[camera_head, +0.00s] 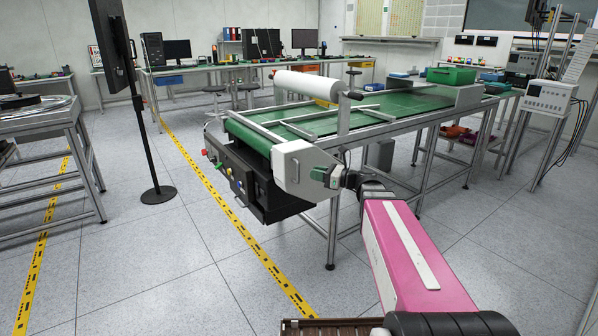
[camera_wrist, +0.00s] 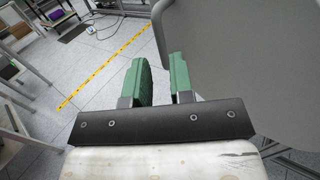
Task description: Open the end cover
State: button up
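The pale grey end cover (camera_head: 292,165) is an angular plate at the near end of the green-belted conveyor (camera_head: 400,108), and it looks closed against the frame. My gripper (camera_head: 320,174) is at its right side, with green fingertips pointing toward it. In the wrist view, my gripper (camera_wrist: 160,80) has its two green fingers apart with a gap between them. A large grey panel with a rounded corner, seemingly the end cover (camera_wrist: 245,60), lies just beyond the right finger. Its edge passes behind that finger. Contact cannot be told.
A white roller (camera_head: 307,86) is mounted above the belt. A black box (camera_head: 250,185) with buttons hangs under the conveyor end. A black stand (camera_head: 158,194) is on the floor to the left. The floor left of the conveyor, along the yellow line (camera_head: 200,175), is mostly clear.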

aim_at(298, 181)
jog(key=x, duration=0.7)
jog(key=shift+a, duration=0.25)
grip_shut()
